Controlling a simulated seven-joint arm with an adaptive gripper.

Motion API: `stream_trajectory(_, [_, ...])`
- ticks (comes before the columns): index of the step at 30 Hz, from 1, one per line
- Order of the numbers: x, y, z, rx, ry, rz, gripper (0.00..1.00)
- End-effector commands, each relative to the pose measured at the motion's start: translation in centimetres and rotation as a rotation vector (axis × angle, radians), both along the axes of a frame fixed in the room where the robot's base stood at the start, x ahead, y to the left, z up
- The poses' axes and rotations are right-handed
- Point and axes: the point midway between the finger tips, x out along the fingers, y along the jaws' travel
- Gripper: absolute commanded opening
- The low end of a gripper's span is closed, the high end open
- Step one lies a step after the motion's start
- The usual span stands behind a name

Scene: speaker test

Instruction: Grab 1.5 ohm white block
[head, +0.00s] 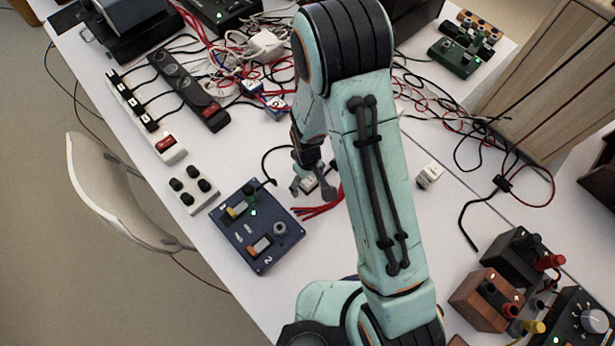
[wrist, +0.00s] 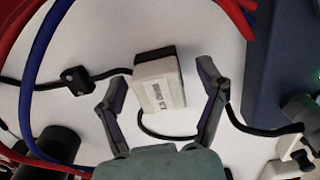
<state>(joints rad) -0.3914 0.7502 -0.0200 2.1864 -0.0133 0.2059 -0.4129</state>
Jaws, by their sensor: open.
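The white block (wrist: 158,88) lies on the white table in the wrist view, with a dark top edge and a printed label that seems to read 1.5 ohms, seen upside down. My gripper (wrist: 162,76) is open, with one finger on each side of the block and a visible gap on both sides. In the head view my gripper (head: 313,190) is low over the table, and the block (head: 308,184) shows partly between the fingers. Whether the fingertips are level with the block is hard to tell.
A blue control box (head: 256,226) stands close by on the left. Another small white block (head: 429,176) stands right of my arm. Red leads (head: 318,210) and a black cable lie near the gripper. A power strip (head: 188,90) and tangled wires lie farther back.

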Motion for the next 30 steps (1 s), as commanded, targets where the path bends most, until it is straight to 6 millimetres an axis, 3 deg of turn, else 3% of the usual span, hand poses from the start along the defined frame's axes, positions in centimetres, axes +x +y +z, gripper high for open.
stream_trajectory(6, [0.0,0.0,0.0,0.001,-0.001,0.0,0.69])
stream_trajectory(12, [0.0,0.0,0.0,0.001,-0.001,0.0,0.06])
stream_trajectory(23, [0.0,0.0,0.2,0.001,-0.001,0.0,0.05])
stream_trajectory(30, [0.2,0.1,3.4,0.004,-0.006,0.0,0.05])
